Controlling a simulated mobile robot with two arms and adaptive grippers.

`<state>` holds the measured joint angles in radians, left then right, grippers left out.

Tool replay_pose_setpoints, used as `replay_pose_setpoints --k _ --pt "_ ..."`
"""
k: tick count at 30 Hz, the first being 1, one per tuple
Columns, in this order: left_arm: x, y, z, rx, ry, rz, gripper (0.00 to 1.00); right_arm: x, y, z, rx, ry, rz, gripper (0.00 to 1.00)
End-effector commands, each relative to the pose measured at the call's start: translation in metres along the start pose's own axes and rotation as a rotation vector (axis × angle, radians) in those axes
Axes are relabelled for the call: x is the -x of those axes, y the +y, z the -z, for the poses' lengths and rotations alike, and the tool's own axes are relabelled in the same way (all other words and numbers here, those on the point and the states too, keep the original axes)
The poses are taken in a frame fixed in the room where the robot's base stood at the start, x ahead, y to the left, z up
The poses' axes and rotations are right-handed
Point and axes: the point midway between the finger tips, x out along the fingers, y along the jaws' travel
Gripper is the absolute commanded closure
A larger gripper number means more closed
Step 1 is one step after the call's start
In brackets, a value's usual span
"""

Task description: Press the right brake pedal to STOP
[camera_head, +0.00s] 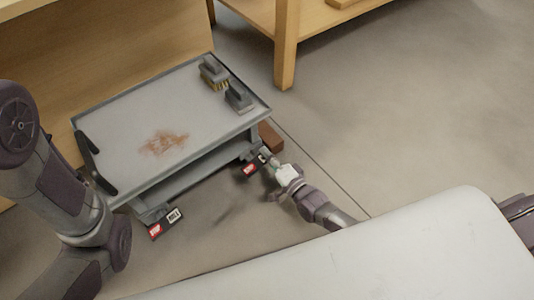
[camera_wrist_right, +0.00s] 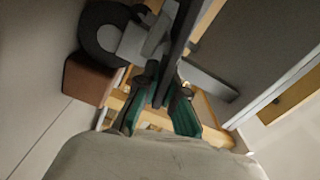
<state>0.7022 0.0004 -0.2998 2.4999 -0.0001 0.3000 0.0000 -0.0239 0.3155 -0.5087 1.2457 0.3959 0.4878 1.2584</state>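The right brake pedal (camera_head: 250,168), with a red STOP label, is low at the near right corner of the grey cart (camera_head: 205,125). My right gripper (camera_head: 268,160) is low beside this pedal, just to its right; I cannot tell whether they touch. In the right wrist view, the green-padded fingers (camera_wrist_right: 160,100) point toward the cart's underside and a dark wheel (camera_wrist_right: 100,38). Their exact gap is unclear. The left pedal (camera_head: 163,222), labelled STOP and ROLL, is at the near left corner. My left arm enters at left, its gripper out of view.
A brown block (camera_head: 270,137) is on the floor by the cart's right end; it also shows in the right wrist view (camera_wrist_right: 88,78). A wooden bench (camera_head: 287,45) stands behind. Floor at right is clear.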

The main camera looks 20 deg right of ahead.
Motion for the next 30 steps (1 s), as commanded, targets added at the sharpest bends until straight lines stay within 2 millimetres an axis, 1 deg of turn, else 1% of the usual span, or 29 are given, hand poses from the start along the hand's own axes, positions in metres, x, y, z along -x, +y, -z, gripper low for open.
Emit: replay_pose_setpoints --k 1,4,5,13,16,20,27,30 --pt "0.0 0.0 0.0 0.0 -0.001 0.0 0.57 0.0 0.0 0.0 0.003 0.0 0.0 0.86" --pt "0.0 0.0 0.0 0.0 -0.001 0.0 0.57 0.0 0.0 0.0 0.002 0.0 0.0 0.69" --pt "0.0 0.0 0.0 0.0 -0.001 0.0 0.57 0.0 0.0 0.0 0.001 0.0 0.0 0.67" --pt "0.002 -0.001 -0.002 0.001 -0.007 0.004 0.57 0.001 0.0 0.0 0.0 0.0 -0.001 0.67" --pt "0.001 -0.001 -0.001 0.001 -0.007 0.004 0.57 0.007 0.001 0.0 0.0 -0.001 -0.003 0.67" --pt "0.001 0.0 -0.001 0.001 -0.005 0.003 0.57 0.027 0.002 -0.001 0.001 -0.002 -0.005 0.67" --pt "0.001 0.0 -0.001 0.001 -0.003 0.001 0.57 0.079 0.001 0.0 0.0 -0.001 -0.003 0.67" --pt "0.001 0.0 0.0 0.001 -0.002 0.001 0.57 0.097 0.001 0.0 0.0 -0.002 -0.004 0.67"
